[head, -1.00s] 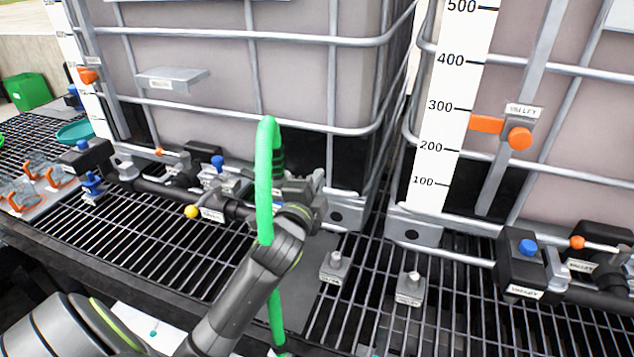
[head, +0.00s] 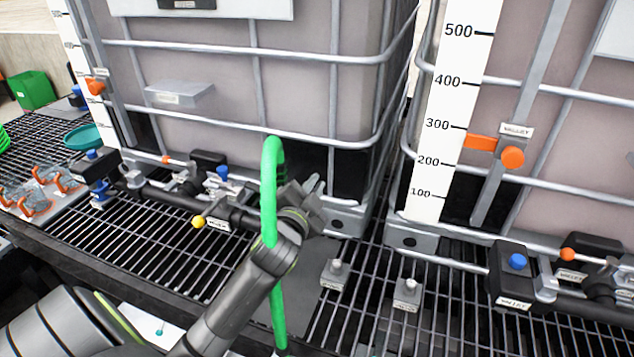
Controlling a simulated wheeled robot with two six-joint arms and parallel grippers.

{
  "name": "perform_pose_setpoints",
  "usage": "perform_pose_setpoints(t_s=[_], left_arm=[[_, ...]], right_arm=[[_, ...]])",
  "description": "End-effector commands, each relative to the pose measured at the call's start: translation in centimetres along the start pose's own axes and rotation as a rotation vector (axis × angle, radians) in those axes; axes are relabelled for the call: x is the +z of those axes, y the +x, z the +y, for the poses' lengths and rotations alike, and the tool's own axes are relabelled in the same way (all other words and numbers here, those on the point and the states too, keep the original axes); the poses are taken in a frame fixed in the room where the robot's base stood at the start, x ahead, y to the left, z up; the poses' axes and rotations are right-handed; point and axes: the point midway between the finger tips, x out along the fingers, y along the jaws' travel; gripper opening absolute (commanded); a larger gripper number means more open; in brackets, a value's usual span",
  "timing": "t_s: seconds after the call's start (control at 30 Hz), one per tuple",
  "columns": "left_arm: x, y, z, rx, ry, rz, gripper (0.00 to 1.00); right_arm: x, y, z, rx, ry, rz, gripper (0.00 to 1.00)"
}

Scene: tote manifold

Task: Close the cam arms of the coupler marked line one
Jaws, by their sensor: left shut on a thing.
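The green hose (head: 269,205) rises in front of my left arm, bends over at the top and comes down to a dark end at my left gripper (head: 312,197). That gripper is shut at the hose's end, apparently on its coupler; the held part and the cam arms are mostly hidden behind the hose and my wrist. No line-one mark can be read there. Beside it runs a dark manifold pipe (head: 165,197) with a yellow-knobbed valve (head: 198,222) and a blue-knobbed fitting (head: 222,173). My right gripper is not in view.
Caged totes (head: 230,85) stand behind the pipe. Two small labelled posts, one left (head: 334,275) and one right (head: 406,295), stand on the grating (head: 455,320). A blue-knobbed valley block (head: 508,275) is at right. Orange-handled parts (head: 35,207) lie far left.

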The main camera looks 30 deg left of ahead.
Motion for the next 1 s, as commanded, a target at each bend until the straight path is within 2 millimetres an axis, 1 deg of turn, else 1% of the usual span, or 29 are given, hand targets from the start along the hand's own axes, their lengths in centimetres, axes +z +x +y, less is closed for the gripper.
perform_pose_setpoints(t_s=[0.03, 0.1, 0.3, 0.5, 0.73, 1.0], left_arm=[[-0.1, 0.0, -0.5, 0.001, -0.043, -0.002, 0.0], [-0.1, 0.0, -0.8, 0.001, -0.107, -0.001, 0.0], [0.1, 0.0, -1.5, 0.001, -0.282, -0.001, 0.0], [0.4, 0.0, -2.0, 0.0, -0.419, 0.0, 0.0], [0.6, 0.0, -2.4, 0.0, -0.518, 0.0, 0.0], [0.8, 0.0, -2.5, 0.0, -0.561, 0.0, 0.0]], right_arm=[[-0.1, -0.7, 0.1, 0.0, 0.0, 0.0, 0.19], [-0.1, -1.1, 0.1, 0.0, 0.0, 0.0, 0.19], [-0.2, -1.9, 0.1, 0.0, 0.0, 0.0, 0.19], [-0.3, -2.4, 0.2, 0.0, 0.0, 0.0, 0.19], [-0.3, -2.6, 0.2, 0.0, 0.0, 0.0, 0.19], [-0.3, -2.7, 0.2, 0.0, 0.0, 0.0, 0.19]])
